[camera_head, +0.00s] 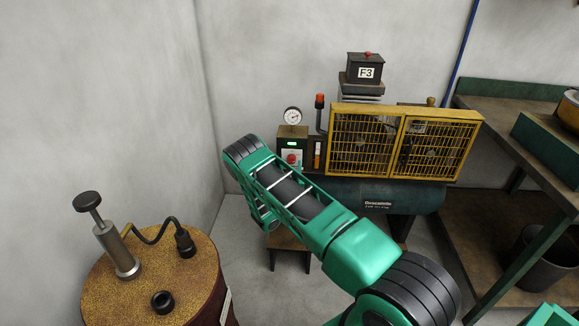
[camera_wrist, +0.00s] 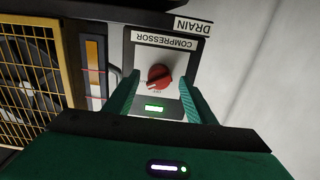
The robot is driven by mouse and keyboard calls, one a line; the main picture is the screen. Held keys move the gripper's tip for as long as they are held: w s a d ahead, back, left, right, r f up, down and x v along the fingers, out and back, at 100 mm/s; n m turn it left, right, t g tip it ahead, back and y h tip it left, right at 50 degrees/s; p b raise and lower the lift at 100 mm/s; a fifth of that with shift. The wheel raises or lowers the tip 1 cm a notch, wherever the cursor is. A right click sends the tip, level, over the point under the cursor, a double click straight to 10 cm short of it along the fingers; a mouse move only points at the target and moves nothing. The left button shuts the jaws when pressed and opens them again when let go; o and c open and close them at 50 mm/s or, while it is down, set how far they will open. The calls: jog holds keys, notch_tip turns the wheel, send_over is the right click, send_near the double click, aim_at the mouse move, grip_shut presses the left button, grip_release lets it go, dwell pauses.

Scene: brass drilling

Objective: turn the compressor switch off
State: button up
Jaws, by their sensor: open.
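The compressor switch is a round red knob (camera_wrist: 159,76) on a pale plate, under a label reading COMPRESSOR that appears upside down in the wrist view. A green light (camera_wrist: 154,108) glows beside the knob. Small lettering surrounds the knob; its pointer setting is too small to tell. In the head view the red knob (camera_head: 292,158) shows on the panel at the compressor's left end. My gripper (camera_wrist: 159,90) is open, its green fingers on either side of the switch plate. I cannot tell whether they touch it. My arm hides the gripper in the head view.
The compressor has a yellow mesh guard (camera_head: 405,142), a gauge (camera_head: 292,115) and a dark tank (camera_head: 378,196). A rusty drum (camera_head: 137,277) with a hand pump stands at left. A shelf bench (camera_head: 520,150) stands at right. Bare wall lies left of the panel.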

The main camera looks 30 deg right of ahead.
jog(key=shift+x, duration=0.85)
jog(key=c, duration=1)
